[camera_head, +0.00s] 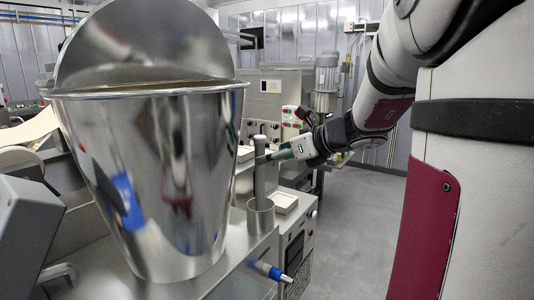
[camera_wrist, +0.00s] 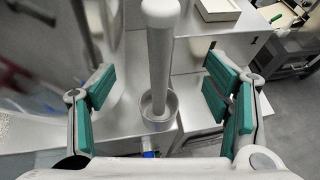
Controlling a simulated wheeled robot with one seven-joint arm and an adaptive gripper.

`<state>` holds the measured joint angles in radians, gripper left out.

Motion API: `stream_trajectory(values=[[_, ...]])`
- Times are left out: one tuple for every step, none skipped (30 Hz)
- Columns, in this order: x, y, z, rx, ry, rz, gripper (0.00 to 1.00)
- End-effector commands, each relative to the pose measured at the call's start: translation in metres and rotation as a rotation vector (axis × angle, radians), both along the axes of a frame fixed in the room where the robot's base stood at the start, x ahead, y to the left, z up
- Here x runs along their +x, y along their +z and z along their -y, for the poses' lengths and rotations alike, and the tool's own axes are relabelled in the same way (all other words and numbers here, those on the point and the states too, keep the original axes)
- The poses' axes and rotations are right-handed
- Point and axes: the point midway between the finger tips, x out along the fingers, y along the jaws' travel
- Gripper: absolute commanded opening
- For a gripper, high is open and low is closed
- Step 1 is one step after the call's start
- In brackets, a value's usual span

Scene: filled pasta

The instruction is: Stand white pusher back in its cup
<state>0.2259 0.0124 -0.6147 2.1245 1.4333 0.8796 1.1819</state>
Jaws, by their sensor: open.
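The white pusher (camera_wrist: 161,50) stands about upright, its lower end inside a round metal cup (camera_wrist: 172,108) in the wrist view. In the head view the pusher (camera_head: 259,180) looks grey and rises from the cup (camera_head: 260,220), on the metal surface right of the big hopper. My gripper (camera_wrist: 159,90) is open, with green pads left and right of the pusher and clear gaps on both sides in the wrist view. In the head view my gripper (camera_head: 264,158) is at the pusher's upper part, coming from the right. The pusher's bottom is partly hidden by the cup wall.
A large shiny metal hopper (camera_head: 150,170) stands close on the left. A pale tray (camera_head: 284,202) lies right of the cup; it also shows in the wrist view (camera_wrist: 217,10). A blue-handled item (camera_head: 268,270) sticks out at the front edge. Open floor lies to the right.

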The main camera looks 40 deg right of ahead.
Motion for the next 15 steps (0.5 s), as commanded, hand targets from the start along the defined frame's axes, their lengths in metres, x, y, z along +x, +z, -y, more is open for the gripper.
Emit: stream_trajectory(values=[[-0.003,0.0,0.001,0.001,0.0,0.0,0.71],[-0.005,0.0,0.001,0.001,0.0,0.0,0.71],[-0.007,0.0,0.001,0.001,0.0,0.0,0.71],[-0.008,0.001,0.001,0.001,0.0,0.0,0.71],[-0.01,0.0,0.001,0.001,0.0,0.0,0.71],[-0.012,0.0,0.002,0.001,0.0,0.0,0.71],[-0.014,0.0,0.002,0.001,0.0,0.0,0.71],[-0.015,0.0,0.002,0.001,0.0,0.0,0.71],[-0.017,0.0,0.003,0.001,0.0,0.0,0.71],[-0.019,0.0,0.003,0.001,0.0,-0.001,0.71],[-0.021,0.0,0.003,0.001,0.0,-0.001,0.71],[-0.023,0.0,0.004,0.0,0.0,-0.001,0.71],[-0.025,0.0,0.004,0.0,0.0,0.0,0.71],[-0.026,0.0,0.004,0.0,0.0,0.0,0.71],[-0.028,0.0,0.005,0.0,0.0,0.0,0.71]])
